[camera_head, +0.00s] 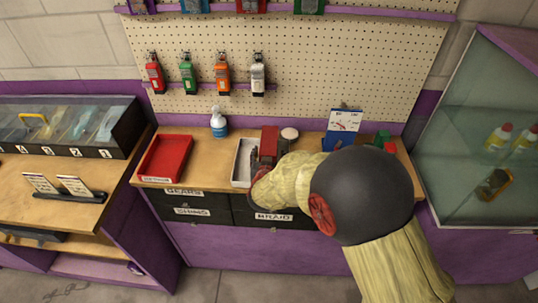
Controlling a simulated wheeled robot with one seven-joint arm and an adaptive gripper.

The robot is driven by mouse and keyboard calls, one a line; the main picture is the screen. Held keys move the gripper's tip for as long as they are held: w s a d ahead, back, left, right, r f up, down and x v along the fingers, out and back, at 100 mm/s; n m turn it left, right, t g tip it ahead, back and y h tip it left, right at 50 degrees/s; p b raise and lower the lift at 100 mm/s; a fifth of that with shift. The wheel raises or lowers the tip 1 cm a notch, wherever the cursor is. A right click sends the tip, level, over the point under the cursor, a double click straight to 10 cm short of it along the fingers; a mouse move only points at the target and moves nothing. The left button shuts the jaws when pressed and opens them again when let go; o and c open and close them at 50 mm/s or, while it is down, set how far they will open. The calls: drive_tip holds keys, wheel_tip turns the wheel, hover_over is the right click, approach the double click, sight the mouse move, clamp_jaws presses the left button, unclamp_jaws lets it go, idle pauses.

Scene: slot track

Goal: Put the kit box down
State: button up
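My arm reaches over the right half of the wooden bench (215,180). My gripper (260,160) is at its end, low over the bench by a white tray (243,163), and is mostly hidden by my arm. A dark red block-like thing (269,141) shows right at the gripper. It may be the kit box, but I cannot tell. I cannot see whether the fingers close on it or whether it touches the bench.
A red tray (166,158) lies on the left of the bench, with a blue-and-white bottle (218,122) behind. A round pale-topped thing (289,134) and a blue holder with a card (340,128) stand at the back. Some bare wood shows between the trays.

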drive_tip(key=shift+r, duration=0.1)
drive_tip(key=shift+s+r, duration=0.15)
drive_tip(key=p+v, duration=0.3)
drive_tip(key=v, duration=0.9)
drive_tip(key=s+d+r+n+g+y, duration=0.1)
drive_tip(key=s+d+r+g+y, duration=0.15)
drive_tip(key=r, duration=0.45)
drive_tip(key=s+d+r+g+y, duration=0.1)
drive_tip(key=s+d+r, duration=0.2)
drive_tip(key=r, duration=0.4)
drive_tip(key=s+d+r+g+h, duration=0.1)
drive_tip(key=s+d+g, duration=0.1)
drive_tip(key=s+d, duration=0.6)
drive_tip(key=s+d+r+g+h, duration=0.1)
drive_tip(key=s+d+g+h, duration=0.1)
drive_tip(key=s+d, duration=0.6)
drive_tip(key=s, duration=0.5)
drive_tip(key=shift+s+r+m, duration=0.2)
drive_tip(key=shift+r+m, duration=0.05)
drive_tip(key=shift+m, duration=0.05)
